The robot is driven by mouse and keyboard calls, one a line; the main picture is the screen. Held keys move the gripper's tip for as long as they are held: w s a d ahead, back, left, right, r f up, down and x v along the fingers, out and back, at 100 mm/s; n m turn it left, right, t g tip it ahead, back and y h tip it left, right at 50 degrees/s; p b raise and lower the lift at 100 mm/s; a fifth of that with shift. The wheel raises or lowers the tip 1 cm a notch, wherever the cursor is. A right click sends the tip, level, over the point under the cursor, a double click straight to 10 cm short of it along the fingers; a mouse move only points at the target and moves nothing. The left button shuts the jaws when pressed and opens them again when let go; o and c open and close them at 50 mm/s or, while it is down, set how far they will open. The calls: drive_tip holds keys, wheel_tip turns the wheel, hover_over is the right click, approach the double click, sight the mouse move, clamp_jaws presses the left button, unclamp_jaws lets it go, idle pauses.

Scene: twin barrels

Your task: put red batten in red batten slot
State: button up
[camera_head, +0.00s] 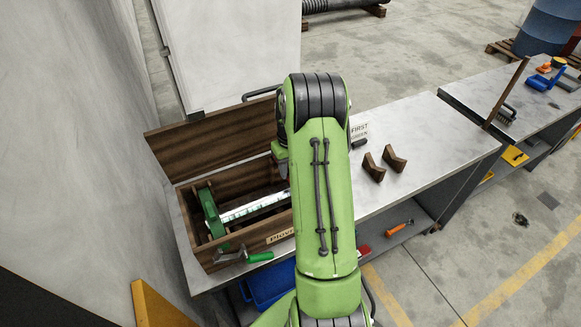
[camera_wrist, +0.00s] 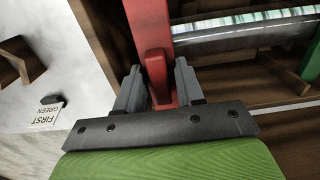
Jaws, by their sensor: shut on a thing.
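The red batten (camera_wrist: 150,25) stands between the two fingers of my gripper (camera_wrist: 158,68) in the wrist view, and the gripper is shut on it. It is at the card side of the open wooden box (camera_head: 262,239). A shiny bar (camera_wrist: 240,36) runs from beside the batten across the box towards a green piece (camera_wrist: 312,62). In the head view the bar (camera_head: 255,207) and the green piece (camera_head: 210,212) lie inside the box. My green arm hides the gripper and most of the batten there. I cannot make out the red batten slot.
The box lid (camera_head: 215,141) is raised behind it. A card (camera_head: 360,130) reading FIRST GREEN and two notched wooden blocks (camera_head: 373,168) are on the bench right of my arm. A green-handled tool (camera_head: 259,257) is by the box front.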

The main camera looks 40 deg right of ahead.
drive_tip(key=shift+f+b, duration=1.65)
drive_tip(key=shift+f, duration=0.65)
drive_tip(key=o, duration=1.1)
wheel_tip(320, 180, up, 16)
drive_tip(key=shift+f+p, duration=0.1)
drive_tip(key=shift+p, duration=0.5)
